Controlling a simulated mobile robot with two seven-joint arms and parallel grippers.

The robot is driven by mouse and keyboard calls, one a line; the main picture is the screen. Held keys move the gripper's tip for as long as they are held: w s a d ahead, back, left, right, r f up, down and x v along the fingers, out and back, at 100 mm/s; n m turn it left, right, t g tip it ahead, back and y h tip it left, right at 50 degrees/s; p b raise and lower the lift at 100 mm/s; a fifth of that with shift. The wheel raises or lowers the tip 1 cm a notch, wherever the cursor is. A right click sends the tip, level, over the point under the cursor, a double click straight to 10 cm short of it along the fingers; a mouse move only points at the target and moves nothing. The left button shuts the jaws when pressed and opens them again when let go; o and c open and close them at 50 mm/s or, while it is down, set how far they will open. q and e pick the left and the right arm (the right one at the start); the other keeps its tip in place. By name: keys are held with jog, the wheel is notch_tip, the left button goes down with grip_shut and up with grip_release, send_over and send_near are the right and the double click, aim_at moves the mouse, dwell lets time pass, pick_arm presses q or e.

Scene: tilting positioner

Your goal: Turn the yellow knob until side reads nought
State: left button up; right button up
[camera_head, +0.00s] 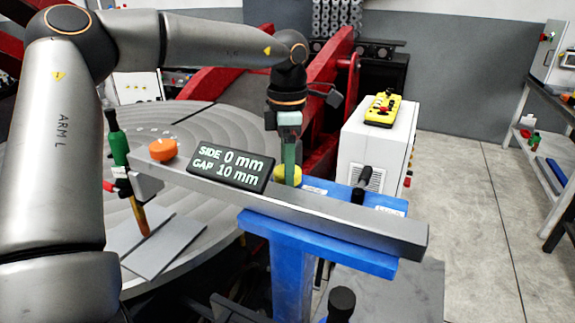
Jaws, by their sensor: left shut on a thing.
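The yellow knob (297,174) sits on the grey bar (330,215), just right of the display. My left gripper (289,178) reaches down from above and is shut on the yellow knob, hiding part of it. The black display (229,167) reads SIDE 0 mm and GAP 10 mm. My right gripper is not in view.
An orange knob (163,149) sits at the bar's left end, beside a green-handled torch (118,147) over grey plates. A blue stand (292,262) carries the bar. A black handle (362,184) stands behind the bar. A white cabinet (382,140) with a yellow pendant (384,108) stands behind.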

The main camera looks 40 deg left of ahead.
pick_arm(q)
jog(key=shift+r, duration=0.1)
jog(key=o, duration=1.4)
jog(key=shift+c, duration=0.2)
notch_tip(320, 180, up, 12)
jog(key=shift+r, duration=0.2)
